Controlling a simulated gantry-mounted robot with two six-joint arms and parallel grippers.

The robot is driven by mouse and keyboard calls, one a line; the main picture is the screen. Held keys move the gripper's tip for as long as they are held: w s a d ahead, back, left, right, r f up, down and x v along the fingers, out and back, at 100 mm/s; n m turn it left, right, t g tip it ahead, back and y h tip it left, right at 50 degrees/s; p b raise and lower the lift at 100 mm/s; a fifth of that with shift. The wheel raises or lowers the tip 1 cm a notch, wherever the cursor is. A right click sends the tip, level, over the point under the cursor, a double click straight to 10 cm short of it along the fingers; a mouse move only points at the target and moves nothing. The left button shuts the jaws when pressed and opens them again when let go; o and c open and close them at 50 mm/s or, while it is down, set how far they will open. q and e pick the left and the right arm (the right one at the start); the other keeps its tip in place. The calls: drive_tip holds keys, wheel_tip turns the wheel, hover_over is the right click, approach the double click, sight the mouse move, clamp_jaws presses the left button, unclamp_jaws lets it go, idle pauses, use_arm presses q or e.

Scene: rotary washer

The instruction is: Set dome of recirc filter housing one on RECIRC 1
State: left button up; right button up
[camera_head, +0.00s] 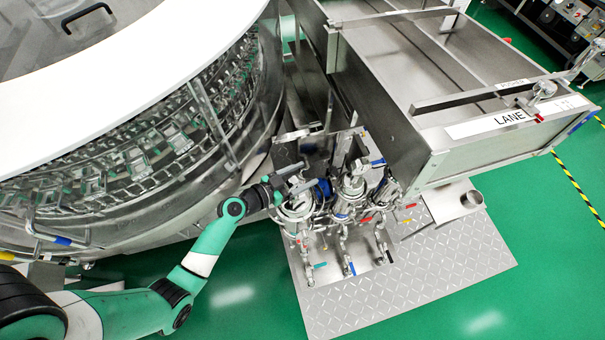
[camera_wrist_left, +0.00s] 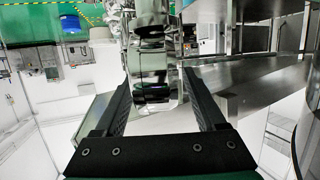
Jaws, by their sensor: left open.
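My left gripper (camera_head: 296,179) reaches in from the left to the leftmost of a row of steel filter housings (camera_head: 297,208) beside the round washer. In the left wrist view the two black fingers of the gripper (camera_wrist_left: 155,88) are open. A shiny steel cylindrical part (camera_wrist_left: 152,62) appears between and beyond them; contact cannot be told. Which piece is the dome, and whether it is seated, cannot be made out. No RECIRC 1 label is readable. A second housing (camera_head: 350,187) stands to the right. My right gripper is not in view.
The rotary washer (camera_head: 150,195) fills the left side. A steel lane trough (camera_head: 440,95) marked LANE overhangs the back right. Valves with coloured handles (camera_head: 347,266) stand in front of the housings. A diamond-plate platform (camera_head: 430,280) and green floor (camera_head: 245,300) lie open in front.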

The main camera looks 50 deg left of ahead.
use_arm(q)
drive_tip(key=shift+f, duration=0.15)
drive_tip(key=v, duration=1.1)
drive_tip(key=shift+s+r+p, duration=0.25)
drive_tip(key=shift+s+p, duration=0.05)
drive_tip(key=shift+p, duration=0.05)
drive_tip(key=shift+a, duration=0.1)
